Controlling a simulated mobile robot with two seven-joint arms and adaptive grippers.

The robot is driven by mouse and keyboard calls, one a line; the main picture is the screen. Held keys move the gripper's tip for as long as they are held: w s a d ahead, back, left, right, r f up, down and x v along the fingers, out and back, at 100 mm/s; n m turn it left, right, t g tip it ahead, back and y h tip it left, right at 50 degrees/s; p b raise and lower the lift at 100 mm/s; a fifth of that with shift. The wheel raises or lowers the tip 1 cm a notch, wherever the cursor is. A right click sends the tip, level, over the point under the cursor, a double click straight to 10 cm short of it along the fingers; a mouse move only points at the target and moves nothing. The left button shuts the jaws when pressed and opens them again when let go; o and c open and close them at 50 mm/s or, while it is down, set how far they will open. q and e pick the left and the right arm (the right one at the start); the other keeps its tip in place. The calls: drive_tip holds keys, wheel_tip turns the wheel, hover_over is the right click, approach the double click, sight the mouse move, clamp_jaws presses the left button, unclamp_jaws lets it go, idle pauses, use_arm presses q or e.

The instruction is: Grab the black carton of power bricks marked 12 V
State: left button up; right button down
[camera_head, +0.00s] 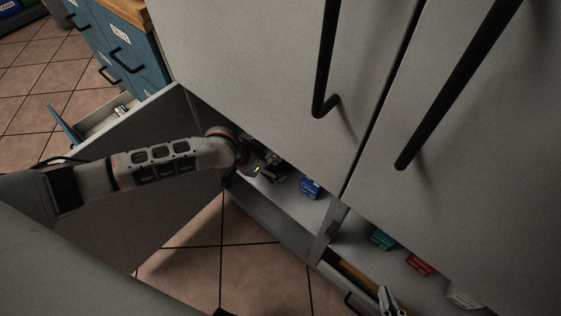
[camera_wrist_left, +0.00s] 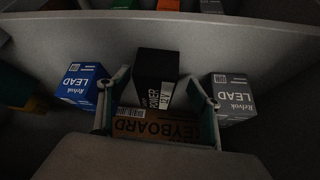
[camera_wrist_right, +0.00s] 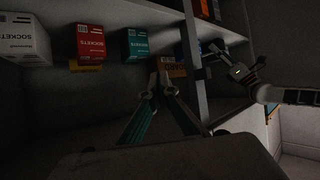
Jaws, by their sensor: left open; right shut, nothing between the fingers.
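The black carton (camera_wrist_left: 155,72) with white lettering that appears to read POWER 12 V stands upright on a shelf in the left wrist view. My left gripper (camera_wrist_left: 156,78) is open, with one finger on each side of the carton; I cannot tell whether either finger touches it. In the head view my left gripper (camera_head: 264,170) reaches into the open cabinet, where the carton is hard to make out. My right gripper (camera_wrist_right: 160,88) is shut and empty in front of the lower shelves; it also shows at the bottom of the head view (camera_head: 388,298).
A blue LEAD box (camera_wrist_left: 80,87) and a grey LEAD box (camera_wrist_left: 233,95) flank the carton. A brown KEYBOARD box (camera_wrist_left: 160,127) lies close by. Red (camera_wrist_right: 88,42), teal (camera_wrist_right: 134,44) and white (camera_wrist_right: 24,40) SOCKETS boxes stand on the other side of an upright divider (camera_wrist_right: 196,60).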

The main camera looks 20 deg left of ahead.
sight(279, 159)
use_arm(q)
drive_tip(key=w+d, duration=0.1)
drive_tip(key=w+d+f+b, duration=0.1)
drive_tip(key=w, duration=0.1)
drive_tip(key=shift+d, duration=0.1)
drive_tip(key=shift+w+f+b, duration=0.1)
drive_tip(key=shift+f+b, duration=0.25)
drive_tip(key=shift+b, duration=0.1)
drive_tip(key=shift+w, duration=0.1)
drive_tip(key=shift+w+r, duration=0.15)
drive_tip(key=shift+r, duration=0.15)
drive_tip(key=c, duration=1.4)
drive_tip(key=shift+c, duration=0.9)
use_arm(e)
drive_tip(key=shift+w+a+r+m, duration=0.3)
drive_tip(key=shift+w+a+r, duration=0.15)
drive_tip(key=shift+a+r, duration=0.3)
